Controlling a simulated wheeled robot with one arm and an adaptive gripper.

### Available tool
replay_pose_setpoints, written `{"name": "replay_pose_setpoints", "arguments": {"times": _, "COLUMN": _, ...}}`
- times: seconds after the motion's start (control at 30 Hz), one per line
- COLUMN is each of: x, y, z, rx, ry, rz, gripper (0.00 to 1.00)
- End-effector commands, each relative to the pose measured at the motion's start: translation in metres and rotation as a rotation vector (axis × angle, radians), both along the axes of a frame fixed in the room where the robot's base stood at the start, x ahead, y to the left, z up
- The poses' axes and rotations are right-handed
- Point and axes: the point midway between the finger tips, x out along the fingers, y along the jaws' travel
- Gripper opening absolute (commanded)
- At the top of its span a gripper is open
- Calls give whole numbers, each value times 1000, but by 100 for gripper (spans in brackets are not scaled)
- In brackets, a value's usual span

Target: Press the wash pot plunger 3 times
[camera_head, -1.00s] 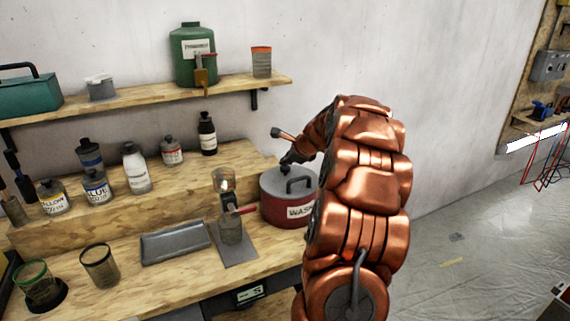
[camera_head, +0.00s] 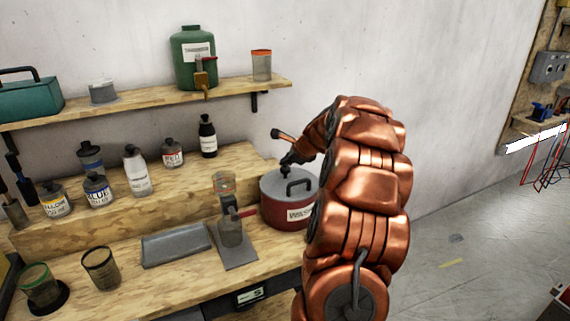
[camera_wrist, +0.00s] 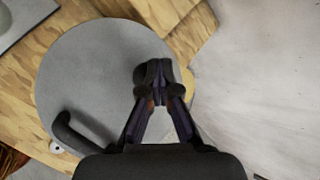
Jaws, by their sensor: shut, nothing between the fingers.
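The wash pot (camera_head: 284,214) is a red round pot with a flat grey lid and a black arched handle. It stands upright on the bench at the right end, and its label is partly readable. In the wrist view its grey lid (camera_wrist: 85,75) fills the left and middle, with the handle at lower left. My gripper (camera_head: 285,163) points down at the far side of the lid, behind the handle. In the wrist view my gripper (camera_wrist: 155,72) has its fingertips together over the right part of the lid, with nothing between them. The plunger is hidden at the fingertips; I cannot tell contact.
A grey tray (camera_head: 178,244) lies further left. Several paint bottles stand on the raised step behind. A shelf (camera_head: 150,95) holds a green canister (camera_head: 194,55). Open floor lies right.

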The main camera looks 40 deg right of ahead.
Motion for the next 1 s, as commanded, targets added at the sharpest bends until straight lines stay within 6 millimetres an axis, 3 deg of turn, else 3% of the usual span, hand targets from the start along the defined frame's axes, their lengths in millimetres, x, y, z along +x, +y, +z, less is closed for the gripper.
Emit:
{"name": "replay_pose_setpoints", "arguments": {"times": 0.4, "x": 0, "y": 0, "z": 21, "rx": 0, "ry": 0, "rz": 0, "gripper": 0}}
{"name": "replay_pose_setpoints", "arguments": {"times": 0.8, "x": 0, "y": 0, "z": 22, "rx": 0, "ry": 0, "rz": 0, "gripper": 0}}
{"name": "replay_pose_setpoints", "arguments": {"times": 1.0, "x": 0, "y": 0, "z": 34, "rx": -1, "ry": -1, "rz": -1, "gripper": 0}}
